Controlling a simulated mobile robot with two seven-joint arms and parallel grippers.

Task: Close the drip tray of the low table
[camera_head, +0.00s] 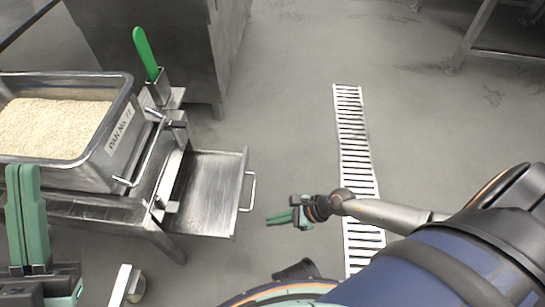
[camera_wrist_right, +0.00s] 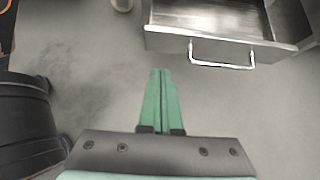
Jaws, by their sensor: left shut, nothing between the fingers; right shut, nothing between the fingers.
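The drip tray (camera_head: 208,192) is a shallow metal drawer pulled out from the right end of the low table (camera_head: 88,207). Its bar handle (camera_head: 250,191) faces right. In the right wrist view the tray (camera_wrist_right: 207,17) and handle (camera_wrist_right: 222,62) show at the top, ahead of the fingers. My right gripper (camera_head: 268,219) is shut and empty, a little to the right of and nearer than the handle, apart from it. Its green fingertips (camera_wrist_right: 161,72) are together in the right wrist view. My left gripper (camera_head: 23,166) is shut and empty, upright at the left edge in front of the rice pan.
A metal pan of rice (camera_head: 118,130) stands on the low table. A green-handled tool (camera_head: 145,54) stands in a holder at its corner. A floor drain grate (camera_head: 354,140) runs at the right. A steel cabinet (camera_head: 160,45) is behind.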

